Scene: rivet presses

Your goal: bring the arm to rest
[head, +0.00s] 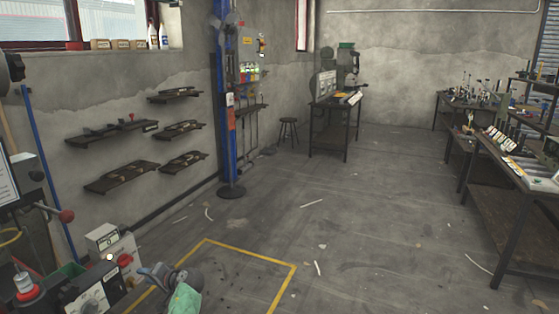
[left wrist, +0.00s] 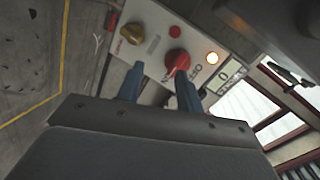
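My left gripper (head: 150,270) shows at the bottom of the head view, just right of a light-coloured control box (head: 118,243). The box has a red rotary knob (head: 125,260) and a lit lamp (head: 109,257). In the left wrist view the two blue-grey fingers of the left gripper (left wrist: 160,70) stand apart with nothing seen between them. The red knob (left wrist: 177,60) appears just beyond the right fingertip; I cannot tell whether they touch. The lit lamp (left wrist: 212,58) is to its right. My right gripper is in neither view.
A press station with a dark panel (head: 92,298) stands at the lower left. A yellow floor line (head: 250,253) marks an area beside it. A blue column (head: 228,120) and wall shelves (head: 122,177) are further back. Workbenches (head: 510,165) line the right; the middle floor is mostly clear.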

